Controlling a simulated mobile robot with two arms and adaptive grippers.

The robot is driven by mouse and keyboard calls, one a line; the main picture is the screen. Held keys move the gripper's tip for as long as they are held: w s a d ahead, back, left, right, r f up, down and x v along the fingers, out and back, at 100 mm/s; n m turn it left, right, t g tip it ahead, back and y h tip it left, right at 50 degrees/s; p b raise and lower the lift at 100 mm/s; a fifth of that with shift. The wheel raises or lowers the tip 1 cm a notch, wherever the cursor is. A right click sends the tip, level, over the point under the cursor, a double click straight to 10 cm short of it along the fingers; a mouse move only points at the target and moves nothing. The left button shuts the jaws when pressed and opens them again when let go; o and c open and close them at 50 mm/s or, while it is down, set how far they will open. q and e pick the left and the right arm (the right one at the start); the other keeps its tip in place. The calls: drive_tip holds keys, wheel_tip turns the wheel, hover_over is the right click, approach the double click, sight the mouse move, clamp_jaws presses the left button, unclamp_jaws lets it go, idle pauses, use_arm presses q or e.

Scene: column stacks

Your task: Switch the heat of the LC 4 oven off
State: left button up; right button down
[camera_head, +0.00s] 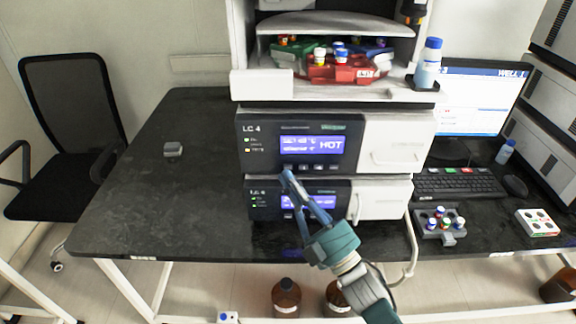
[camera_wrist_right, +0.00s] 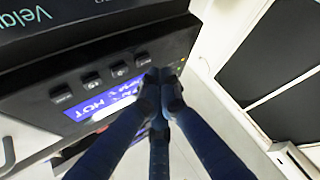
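The LC 4 oven (camera_head: 395,158) is the upper unit of a stack on the dark bench. Its lit blue display (camera_head: 312,146) reads HOT, with a row of dark buttons (camera_head: 319,167) beneath. My right gripper (camera_head: 287,174) points up at the left end of this row, its blue fingers converging at the tips. In the right wrist view the control panel appears upside down, and the fingertips (camera_wrist_right: 161,76) meet beside the end button (camera_wrist_right: 142,58). Whether they touch it I cannot tell. The gripper holds nothing visible. My left gripper is not in view.
A similar lower unit (camera_head: 385,198) with a lit display sits directly beneath, partly hidden by my fingers. Bottles stand in a red tray (camera_head: 335,78) above. A keyboard (camera_head: 457,184) and vial rack (camera_head: 432,226) lie right. The bench left is mostly clear.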

drive_tip(key=shift+s, duration=0.1)
drive_tip(key=s+p, duration=0.1)
drive_tip(key=s, duration=0.4)
drive_tip(key=shift+p, duration=0.35)
idle(0.7)
